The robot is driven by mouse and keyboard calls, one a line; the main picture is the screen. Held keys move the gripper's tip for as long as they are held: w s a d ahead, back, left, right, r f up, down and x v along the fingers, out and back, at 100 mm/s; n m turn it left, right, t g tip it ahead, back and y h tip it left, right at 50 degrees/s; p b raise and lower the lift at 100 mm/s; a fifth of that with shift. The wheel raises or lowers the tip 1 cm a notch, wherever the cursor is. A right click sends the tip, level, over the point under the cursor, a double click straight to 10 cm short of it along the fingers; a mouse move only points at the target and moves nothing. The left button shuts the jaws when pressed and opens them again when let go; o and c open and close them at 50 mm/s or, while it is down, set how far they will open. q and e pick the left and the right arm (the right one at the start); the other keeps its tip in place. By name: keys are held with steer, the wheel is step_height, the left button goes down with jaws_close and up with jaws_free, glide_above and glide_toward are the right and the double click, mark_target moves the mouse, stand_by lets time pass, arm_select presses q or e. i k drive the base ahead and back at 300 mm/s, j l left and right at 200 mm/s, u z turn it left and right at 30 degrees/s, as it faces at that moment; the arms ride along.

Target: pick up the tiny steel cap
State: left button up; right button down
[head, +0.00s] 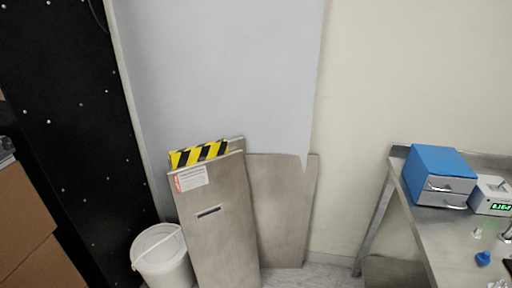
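Several small objects stand on the steel table (425,220) at the right edge of the head view. One is a tiny pale metallic piece (477,233), which may be the steel cap; it is too small to tell. Another shiny metal piece (498,284) is cut off at the bottom edge. A small blue object (483,258) sits between them. Neither of my grippers is in view.
A blue box with grey drawers (443,166) and a white device with a green display (493,196) stand at the table's back. Metal panels (222,225) lean on the wall. A white bucket (160,258) and cardboard boxes (22,215) are at left.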

mark_target(476, 234)
steer(key=z, duration=1.75)
